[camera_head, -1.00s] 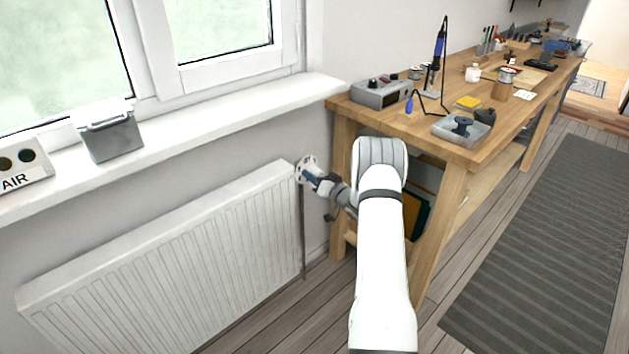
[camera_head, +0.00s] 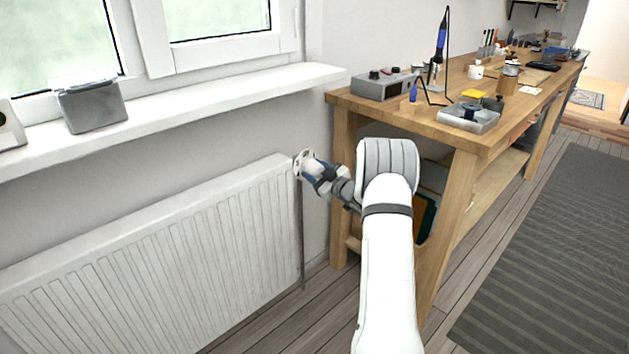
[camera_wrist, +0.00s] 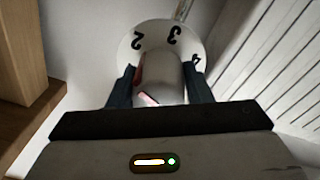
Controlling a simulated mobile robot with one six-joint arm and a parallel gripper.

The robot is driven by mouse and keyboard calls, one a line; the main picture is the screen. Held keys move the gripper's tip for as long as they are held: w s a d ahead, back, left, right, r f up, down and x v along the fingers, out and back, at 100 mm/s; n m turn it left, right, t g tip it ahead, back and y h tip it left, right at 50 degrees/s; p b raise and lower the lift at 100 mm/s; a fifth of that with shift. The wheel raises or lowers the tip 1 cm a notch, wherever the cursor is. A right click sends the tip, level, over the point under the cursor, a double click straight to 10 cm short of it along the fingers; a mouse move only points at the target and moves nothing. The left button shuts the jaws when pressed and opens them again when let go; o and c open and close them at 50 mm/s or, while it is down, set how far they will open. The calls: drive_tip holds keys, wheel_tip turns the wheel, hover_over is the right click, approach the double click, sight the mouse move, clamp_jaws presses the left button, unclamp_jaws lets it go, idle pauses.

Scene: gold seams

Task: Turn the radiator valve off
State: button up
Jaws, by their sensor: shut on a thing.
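The radiator valve (camera_wrist: 160,80) shows in the wrist view as a pale knob in front of a white round dial with the black figures 2, 3 and 4. A red mark shows on the knob near its left side. My gripper (camera_wrist: 160,92) has its two dark fingers on either side of the knob and is shut on it. In the head view, my gripper (camera_head: 312,172) is at the upper right end of the white radiator (camera_head: 150,250), and it partly hides the valve. The rest of the dial's figures are hidden.
A wooden workbench (camera_head: 455,133) stands close to the right of my arm, with tools and a tray on top. A white window sill (camera_head: 220,95) runs above the radiator and holds a grey box (camera_head: 92,106). Open floor lies right of the bench, with a dark rug (camera_head: 560,250).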

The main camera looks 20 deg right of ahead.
drive_tip(key=n+b, duration=0.6)
drive_tip(key=n, duration=0.1)
drive_tip(key=shift+a+f+y, duration=0.1)
drive_tip(key=shift+f+y, duration=0.15)
drive_tip(key=shift+y, duration=0.15)
drive_tip(key=n+b, duration=0.1)
drive_tip(key=n, duration=0.1)
drive_tip(key=n+b, duration=0.2)
drive_tip(key=shift+r+n, duration=0.2)
drive_tip(key=shift+n, duration=0.2)
drive_tip(key=n, duration=0.6)
drive_tip(key=shift+r+n+g+y, duration=0.15)
drive_tip(key=shift+n+g+y, duration=0.15)
drive_tip(key=n, duration=0.6)
drive_tip(key=shift+g, duration=0.3)
drive_tip(key=o, duration=1)
drive_tip(key=shift+d+r, duration=0.15)
drive_tip(key=shift+d, duration=0.05)
